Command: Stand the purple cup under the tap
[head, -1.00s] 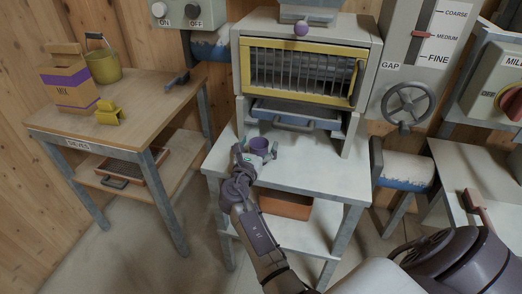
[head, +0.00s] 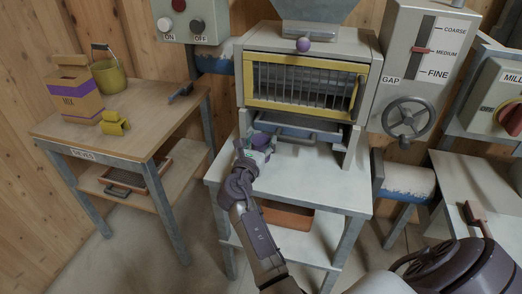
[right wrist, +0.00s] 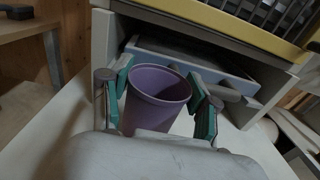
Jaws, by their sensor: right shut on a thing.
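The purple cup (head: 261,140) is in my right gripper (head: 256,152), at the left front of the mill's lower opening, near a blue-grey tray (head: 302,129). In the right wrist view the cup (right wrist: 157,97) stands mouth up between the green pads of the gripper (right wrist: 162,105). The cup looks empty as far as I see inside. Its base is hidden, so I cannot tell whether it touches the white tabletop. I cannot make out a tap for certain. My left gripper is not in view.
The white table (head: 312,186) is clear to the right of my gripper. The mill's side post (head: 352,148) and yellow-framed grille (head: 300,86) stand behind. A wooden table (head: 150,112) at left holds a box (head: 78,92), a bucket (head: 107,76) and a yellow object (head: 114,124).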

